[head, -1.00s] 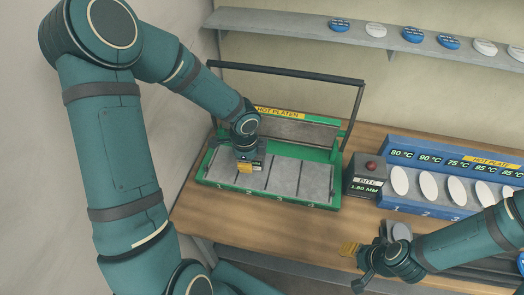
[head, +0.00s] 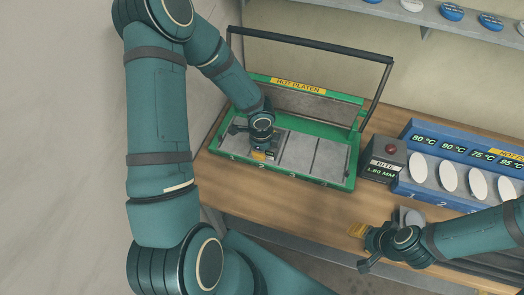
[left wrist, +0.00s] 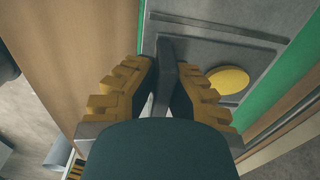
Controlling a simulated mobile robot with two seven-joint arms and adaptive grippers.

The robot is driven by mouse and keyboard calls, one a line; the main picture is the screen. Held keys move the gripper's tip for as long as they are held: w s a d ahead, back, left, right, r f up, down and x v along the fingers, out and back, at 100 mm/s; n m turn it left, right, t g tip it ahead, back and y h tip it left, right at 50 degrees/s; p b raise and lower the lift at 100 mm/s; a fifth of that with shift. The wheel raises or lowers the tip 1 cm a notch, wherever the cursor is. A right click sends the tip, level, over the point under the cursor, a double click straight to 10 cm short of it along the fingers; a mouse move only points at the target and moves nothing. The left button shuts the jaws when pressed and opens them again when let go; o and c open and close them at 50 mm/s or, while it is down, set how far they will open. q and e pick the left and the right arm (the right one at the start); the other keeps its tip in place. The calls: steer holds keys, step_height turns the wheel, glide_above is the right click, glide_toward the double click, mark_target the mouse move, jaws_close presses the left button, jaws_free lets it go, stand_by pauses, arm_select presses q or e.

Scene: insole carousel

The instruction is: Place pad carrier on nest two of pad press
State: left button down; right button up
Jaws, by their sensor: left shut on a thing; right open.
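The pad press is a green frame (head: 345,182) with a grey bed split into several nests, numbered along its front edge. Its upper part, labelled HOT PLATEN (head: 298,86), stands raised at the back. My left gripper (head: 260,153) is over nest two, low at the bed. It is shut on the pad carrier, mostly hidden by the gripper in the head view. In the left wrist view a dark upright piece (left wrist: 168,75) sits between the yellow fingers, above a grey plate with a yellow disc (left wrist: 228,80). Contact with the nest cannot be told. My right gripper (head: 362,248) is open and empty.
A dark box with a red button (head: 391,150) stands right of the press, beside a blue rack (head: 430,192) with white ovals. A shelf with discs (head: 450,12) runs behind. The wooden table front (head: 290,203) is clear.

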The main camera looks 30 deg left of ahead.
arm_select(q)
steer(key=shift+r, duration=0.1)
steer(key=c, duration=1.1)
jaws_free()
steer(key=shift+c, duration=0.2)
arm_select(e)
steer(key=shift+f, duration=0.1)
